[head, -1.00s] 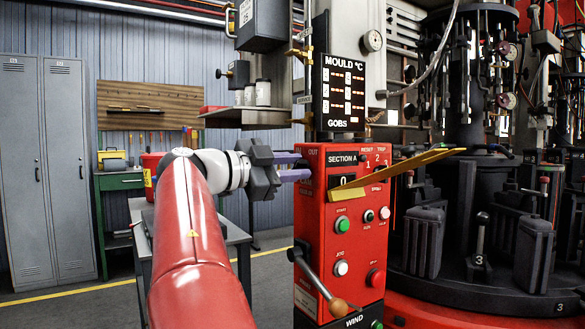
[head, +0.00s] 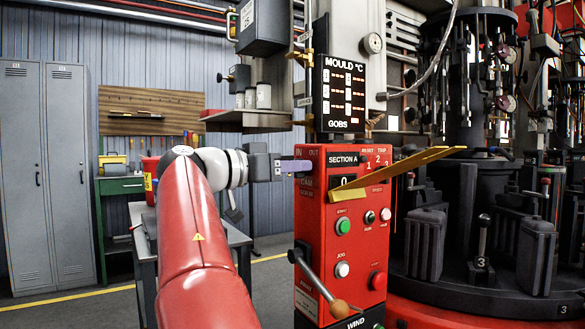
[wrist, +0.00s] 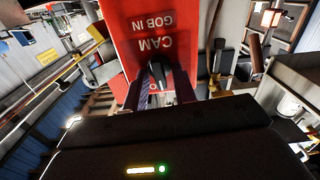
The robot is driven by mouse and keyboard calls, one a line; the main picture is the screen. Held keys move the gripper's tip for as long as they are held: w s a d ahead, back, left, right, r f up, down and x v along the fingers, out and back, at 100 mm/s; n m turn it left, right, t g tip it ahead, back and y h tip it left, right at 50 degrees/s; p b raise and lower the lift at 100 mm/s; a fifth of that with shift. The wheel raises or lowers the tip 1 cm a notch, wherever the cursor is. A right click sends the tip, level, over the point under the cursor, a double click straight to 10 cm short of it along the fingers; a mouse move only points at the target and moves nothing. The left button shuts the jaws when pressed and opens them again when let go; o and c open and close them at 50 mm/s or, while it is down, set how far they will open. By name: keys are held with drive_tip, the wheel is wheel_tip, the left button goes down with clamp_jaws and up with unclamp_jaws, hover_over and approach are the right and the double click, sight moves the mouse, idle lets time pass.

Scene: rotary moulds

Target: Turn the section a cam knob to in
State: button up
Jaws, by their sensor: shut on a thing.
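The section A cam knob (wrist: 157,73) is a small dark knob on the red panel in the wrist view, below the upside-down label "CAM GOB IN". My gripper (wrist: 167,88) has its two fingers on either side of it and is shut on it. In the head view my gripper (head: 303,166) reaches the upper left of the red control panel (head: 322,215), its purple fingers against the face below the IN and OUT labels. The knob is hidden there behind the fingers. Its exact pointer direction I cannot tell.
A yellow bar (head: 395,173) sticks out across the panel right of my gripper. Green, white and red buttons sit below, with a wooden-tipped lever (head: 320,285) lower left. A shelf with canisters (head: 245,118) hangs above my wrist. Dark mould machinery (head: 480,190) stands right.

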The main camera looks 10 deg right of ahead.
drive_tip(key=shift+w+a+f+n+p, duration=0.1)
drive_tip(key=shift+n+p, duration=0.15)
drive_tip(key=shift+n, duration=1.7)
drive_tip(key=shift+w+n+p, duration=0.1)
drive_tip(key=shift+n+p, duration=0.15)
drive_tip(key=shift+n, duration=1.7)
drive_tip(key=o, duration=0.6)
drive_tip(key=shift+o, duration=0.2)
drive_tip(key=v, duration=0.8)
